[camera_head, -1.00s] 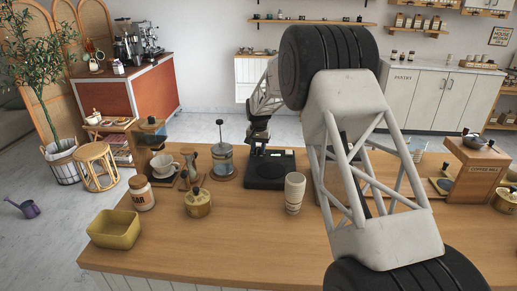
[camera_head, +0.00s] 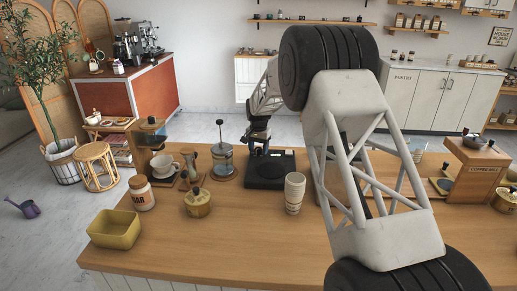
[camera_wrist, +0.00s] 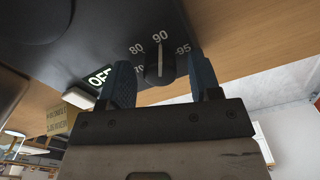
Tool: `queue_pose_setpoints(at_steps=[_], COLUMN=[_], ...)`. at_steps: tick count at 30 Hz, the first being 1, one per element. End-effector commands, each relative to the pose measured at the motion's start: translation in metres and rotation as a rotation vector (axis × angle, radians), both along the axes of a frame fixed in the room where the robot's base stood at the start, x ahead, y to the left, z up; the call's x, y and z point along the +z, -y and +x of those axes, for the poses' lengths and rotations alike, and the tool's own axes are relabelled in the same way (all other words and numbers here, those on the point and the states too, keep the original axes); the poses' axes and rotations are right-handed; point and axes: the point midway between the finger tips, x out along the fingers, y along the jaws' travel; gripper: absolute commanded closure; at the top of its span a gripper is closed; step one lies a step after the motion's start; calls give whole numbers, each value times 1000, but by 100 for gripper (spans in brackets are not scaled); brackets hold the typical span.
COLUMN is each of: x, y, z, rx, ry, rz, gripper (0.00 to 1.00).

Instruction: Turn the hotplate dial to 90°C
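The hotplate (camera_head: 282,170) is a flat black unit on the wooden counter. Its dark dial (camera_wrist: 153,71) shows in the wrist view, with a white pointer line aimed at the 90 mark. In the head view my gripper (camera_head: 258,142) is at the hotplate's far left side, and the dial cannot be made out.
A French press (camera_head: 222,160) stands close left of the hotplate. A stack of pale cups (camera_head: 294,193) is at its front right. A mustard canister (camera_head: 198,203), a jar (camera_head: 142,193) and a yellow-green bin (camera_head: 115,229) stand further left. The front counter is clear.

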Motion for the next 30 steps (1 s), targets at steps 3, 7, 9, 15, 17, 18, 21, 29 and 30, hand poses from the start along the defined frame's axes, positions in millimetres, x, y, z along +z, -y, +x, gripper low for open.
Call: queue_pose_setpoints(at_steps=[3,7,9,15,17,18,21,29,30], x=[0,0,1,11,17,21,34,64,67], y=[0,0,0,0,0,0,0,0,0], z=[0,0,0,0,0,1,1,0,0], rx=[0,0,0,0,0,0,0,0,0], ry=[0,0,0,1,2,2,3,0,0], rz=[0,0,0,1,0,0,1,0,0], gripper=[41,41,41,41,41,41,41,41,41])
